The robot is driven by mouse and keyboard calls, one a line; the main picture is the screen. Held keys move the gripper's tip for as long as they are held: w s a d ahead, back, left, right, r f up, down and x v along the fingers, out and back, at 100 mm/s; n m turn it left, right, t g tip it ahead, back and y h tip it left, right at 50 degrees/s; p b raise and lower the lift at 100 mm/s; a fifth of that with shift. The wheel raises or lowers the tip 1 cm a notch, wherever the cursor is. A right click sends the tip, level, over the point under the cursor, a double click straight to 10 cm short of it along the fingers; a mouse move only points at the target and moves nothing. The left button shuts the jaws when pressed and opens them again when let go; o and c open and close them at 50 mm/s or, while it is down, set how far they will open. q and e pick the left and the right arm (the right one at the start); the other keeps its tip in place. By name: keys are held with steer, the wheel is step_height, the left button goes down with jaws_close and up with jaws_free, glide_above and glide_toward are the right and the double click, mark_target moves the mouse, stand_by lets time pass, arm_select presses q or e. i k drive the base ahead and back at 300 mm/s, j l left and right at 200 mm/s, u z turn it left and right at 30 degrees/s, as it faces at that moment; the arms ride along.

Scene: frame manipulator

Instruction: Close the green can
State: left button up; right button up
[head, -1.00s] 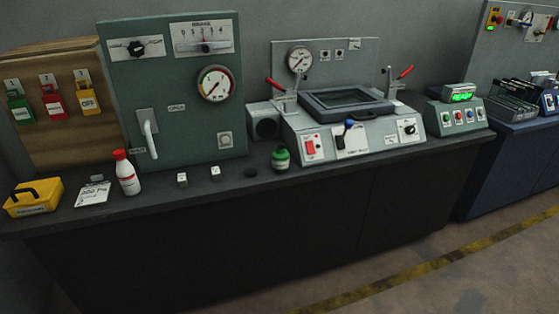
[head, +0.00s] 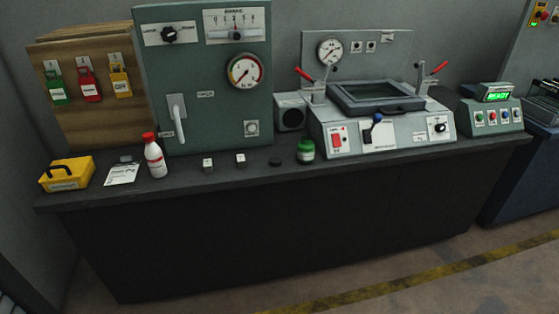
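A small green can (head: 306,151) with a pale label stands upright on the dark counter, just left of the grey press machine. Its top looks lighter green, and I cannot tell from here whether it is open. A small dark round disc (head: 276,162), which may be a lid, lies flat on the counter just left of the can and apart from it. Neither of my grippers shows in the head view.
Left of the disc stand two small white-topped cubes (head: 240,159), a red-capped white bottle (head: 154,157), a paper tag (head: 122,173) and a yellow box (head: 67,174). A green gauge panel (head: 205,110) rises behind. The counter's front strip (head: 330,172) is clear.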

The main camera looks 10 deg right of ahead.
mark_target(306, 148)
steer(key=i+j+z, duration=0.2)
steer(key=i, duration=0.45)
steer(key=i+j+z, duration=0.25)
steer(key=i+j, duration=0.15)
steer(key=i, duration=0.2)
steer(key=i+j+z, duration=0.2)
steer(key=i+j, duration=0.25)
steer(key=i, duration=0.15)
